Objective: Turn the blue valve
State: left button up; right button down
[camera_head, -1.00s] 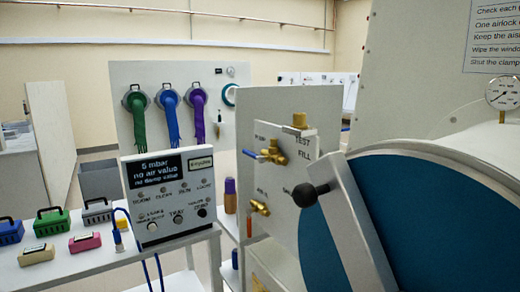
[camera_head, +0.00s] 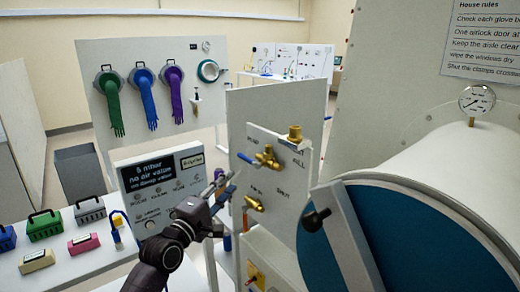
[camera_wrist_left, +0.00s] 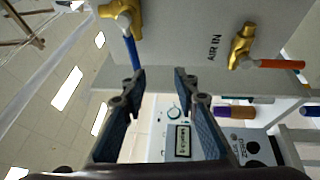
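The blue valve is a brass fitting (camera_head: 267,157) with a blue lever handle (camera_head: 246,158), on the upper part of a pale upright panel in the head view. Its handle points left and slightly up there. In the left wrist view the blue handle (camera_wrist_left: 131,50) hangs at the upper left, near the tip of one finger. I cannot tell whether they touch. My left gripper (camera_head: 225,181) is open, just below and left of the handle; its two fingers also show in the left wrist view (camera_wrist_left: 160,76) with nothing between them. My right gripper is not in view.
A second brass valve (camera_head: 254,204) sits just below, with an orange handle (camera_wrist_left: 281,64). A display box (camera_head: 160,186) stands behind my left gripper. A large blue round door (camera_head: 425,240) with a clamp bar (camera_head: 348,235) fills the right side.

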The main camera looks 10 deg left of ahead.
aim_at(245, 159)
pick_arm(q)
jog(key=shift+h, duration=0.5)
jog(key=shift+w+d+r+p, duration=0.35)
jog(key=shift+w+d+r, duration=0.2)
jog(key=shift+w+r, duration=0.5)
jog(key=shift+w+d+r+p, duration=0.35)
jog(key=shift+w+d+r, duration=0.3)
jog(key=shift+w, duration=0.7)
jog(key=shift+w+d+r+p, duration=0.35)
jog(key=shift+w+d+r, duration=0.1)
jog(key=shift+w+r, duration=0.65)
jog(key=shift+f, duration=0.1)
grip_shut()
